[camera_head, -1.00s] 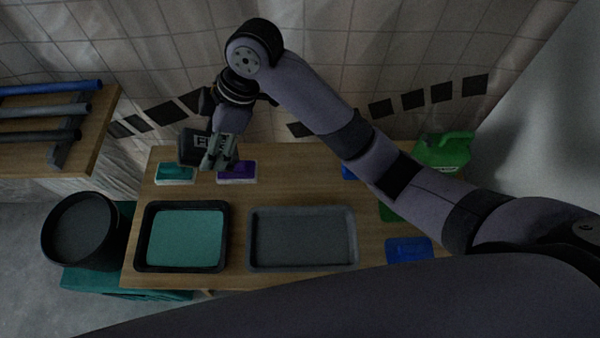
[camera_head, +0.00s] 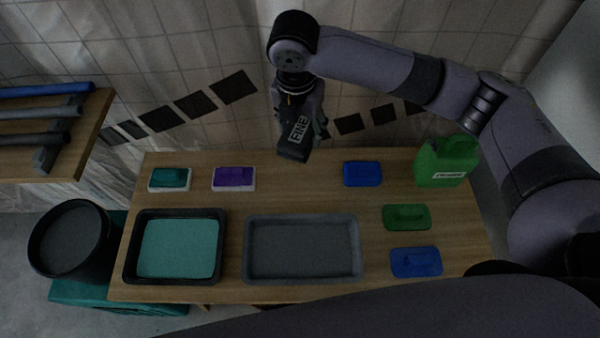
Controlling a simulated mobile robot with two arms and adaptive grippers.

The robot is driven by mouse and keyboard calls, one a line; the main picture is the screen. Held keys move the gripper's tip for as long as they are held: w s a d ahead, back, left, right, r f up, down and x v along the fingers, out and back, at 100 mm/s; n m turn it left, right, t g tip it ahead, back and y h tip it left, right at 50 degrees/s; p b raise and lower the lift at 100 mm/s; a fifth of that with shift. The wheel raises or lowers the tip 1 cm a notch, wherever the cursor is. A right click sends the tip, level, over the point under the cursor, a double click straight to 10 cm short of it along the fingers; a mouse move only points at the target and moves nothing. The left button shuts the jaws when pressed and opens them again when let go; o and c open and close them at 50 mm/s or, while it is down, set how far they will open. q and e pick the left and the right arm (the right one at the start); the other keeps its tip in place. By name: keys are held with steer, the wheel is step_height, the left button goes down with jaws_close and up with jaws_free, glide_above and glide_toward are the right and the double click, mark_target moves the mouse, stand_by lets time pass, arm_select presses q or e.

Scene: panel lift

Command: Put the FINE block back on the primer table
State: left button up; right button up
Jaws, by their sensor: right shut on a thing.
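My right gripper (camera_head: 312,124) is shut on the dark grey FINE block (camera_head: 297,139), whose white label faces the camera. It holds the block tilted, over the back part of the wooden table (camera_head: 290,190), behind the grey tray. The gap between block and table is hard to judge. The fingers are partly hidden behind the block. My left gripper is not in view.
Teal (camera_head: 169,178) and purple (camera_head: 234,177) blocks sit at the back left. A teal-filled tray (camera_head: 130,246) and a grey tray (camera_head: 250,250) lie in front. Blue pad (camera_head: 362,174), green pad (camera_head: 406,217), another blue pad (camera_head: 416,262) and green jug (camera_head: 446,162) occupy the right.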

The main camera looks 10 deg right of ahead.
mark_target(301, 177)
step_height(301, 177, down, 16)
steer(key=shift+f, duration=0.25)
steer(key=o, duration=1.2)
steer(key=r, duration=0.8)
steer(key=s+r, duration=0.1)
steer(key=r, duration=0.3)
steer(key=shift+s+a, duration=0.1)
steer(key=shift+a, duration=0.3)
steer(key=shift+s+f, duration=0.1)
